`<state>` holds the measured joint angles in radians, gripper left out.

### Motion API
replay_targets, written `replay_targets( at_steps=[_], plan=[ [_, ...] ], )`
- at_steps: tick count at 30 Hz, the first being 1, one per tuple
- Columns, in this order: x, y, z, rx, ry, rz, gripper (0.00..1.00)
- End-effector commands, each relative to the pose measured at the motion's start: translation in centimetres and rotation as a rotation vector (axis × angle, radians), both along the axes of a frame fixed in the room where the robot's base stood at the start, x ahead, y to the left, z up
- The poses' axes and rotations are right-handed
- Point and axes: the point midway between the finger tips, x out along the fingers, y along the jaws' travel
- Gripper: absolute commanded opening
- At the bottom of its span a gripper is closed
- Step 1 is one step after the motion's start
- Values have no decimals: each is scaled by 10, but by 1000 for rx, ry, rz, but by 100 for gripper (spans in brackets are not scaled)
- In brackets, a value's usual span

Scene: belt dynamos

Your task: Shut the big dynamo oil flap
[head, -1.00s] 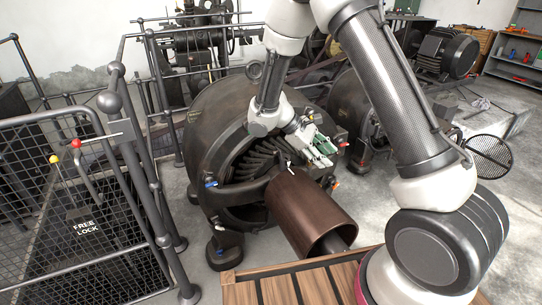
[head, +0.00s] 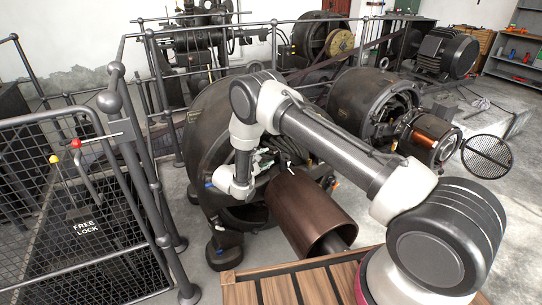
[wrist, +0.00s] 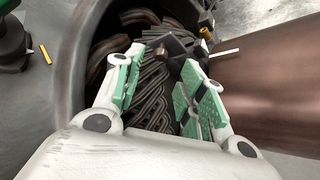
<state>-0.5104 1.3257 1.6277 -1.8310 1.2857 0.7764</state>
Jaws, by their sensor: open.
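The big dynamo (head: 215,125) is a large dark round casing in the middle of the head view, with a brown cylinder (head: 307,210) at its front. My gripper (head: 264,158) is at the casing's open front, partly hidden by my arm. In the wrist view my gripper (wrist: 158,80) is open, its green-padded fingers spread over the dark windings (wrist: 152,92). A small dark block (wrist: 172,46) lies just beyond the fingertips; contact with it is not clear. I cannot make out which part is the oil flap, or whether it is open.
A smaller dynamo (head: 372,105) stands behind to the right. A mesh gate (head: 85,210) and railings stand at the left. A wooden slatted platform (head: 290,287) is at the front. A round mesh guard (head: 487,157) stands at the right.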

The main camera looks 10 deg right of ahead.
Motion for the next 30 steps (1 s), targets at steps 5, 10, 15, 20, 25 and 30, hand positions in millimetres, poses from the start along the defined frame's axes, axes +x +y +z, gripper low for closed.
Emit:
replay_targets(
  at_steps=[5, 10, 15, 20, 25, 30],
  plan=[
    [22, -23, -8, 0, 0, -5, 40],
    [36, -36, -12, 0, 1, -3, 40],
    [41, -40, -14, -1, 2, -1, 40],
    [41, -39, -14, -1, 2, -1, 40],
    [41, -39, -13, -1, 2, -1, 13],
    [40, -39, -13, -2, 3, -3, 0]
  ],
)
